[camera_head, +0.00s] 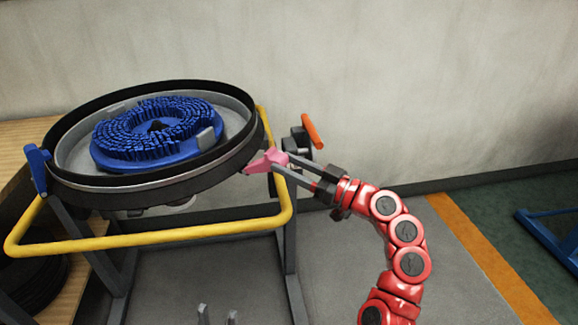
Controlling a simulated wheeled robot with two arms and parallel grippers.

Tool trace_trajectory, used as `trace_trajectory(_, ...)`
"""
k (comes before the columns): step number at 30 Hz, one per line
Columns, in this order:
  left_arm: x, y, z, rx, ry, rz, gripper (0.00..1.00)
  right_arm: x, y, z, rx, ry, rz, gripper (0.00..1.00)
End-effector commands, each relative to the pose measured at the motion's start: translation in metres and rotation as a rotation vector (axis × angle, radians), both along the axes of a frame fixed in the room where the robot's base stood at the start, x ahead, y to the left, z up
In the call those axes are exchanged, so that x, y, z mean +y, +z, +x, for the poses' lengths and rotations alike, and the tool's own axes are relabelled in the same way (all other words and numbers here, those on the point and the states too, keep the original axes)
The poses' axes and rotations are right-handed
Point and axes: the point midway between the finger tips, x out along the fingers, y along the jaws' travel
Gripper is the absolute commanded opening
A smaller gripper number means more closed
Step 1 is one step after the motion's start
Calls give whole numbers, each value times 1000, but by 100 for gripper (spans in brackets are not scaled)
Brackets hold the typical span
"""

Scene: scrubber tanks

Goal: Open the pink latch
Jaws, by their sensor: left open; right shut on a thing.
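The pink latch (262,162) is on the right side of the round tank's rim (160,184). My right gripper (281,165) reaches in from the right, with its fingers at the latch. It is shut on the latch, one finger above and one below its outer end. My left gripper (217,315) shows only as two grey fingertips at the bottom edge. They are apart and empty, well below the tank. The rest of my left arm is out of view.
A blue round brush (158,133) lies in the tank. A yellow tube frame (150,239) surrounds it on a dark stand. A blue latch (38,168) is at the left rim, an orange handle (312,131) behind my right gripper. Open floor lies right of the stand.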

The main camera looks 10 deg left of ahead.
Motion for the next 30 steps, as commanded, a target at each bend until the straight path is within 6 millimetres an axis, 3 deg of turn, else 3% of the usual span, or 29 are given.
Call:
trace_trajectory(1,0,0,0,0,0,0,50,1,-1,0,2,3,-1,0)
trace_trajectory(2,0,0,0,0,0,0,50,1,-1,-1,2,3,-1,52)
trace_trajectory(6,0,0,0,0,0,0,50,1,-1,0,2,2,-1,77)
trace_trajectory(15,0,0,0,0,0,0,50,0,-1,0,2,1,-1,78)
trace_trajectory(19,0,1,0,0,0,0,50,-10,-2,-3,2,0,0,78)
trace_trajectory(23,0,3,0,0,0,0,50,-33,-4,-12,0,-7,0,78)
trace_trajectory(30,0,8,0,0,0,0,50,-94,-14,-35,1,-8,0,78)
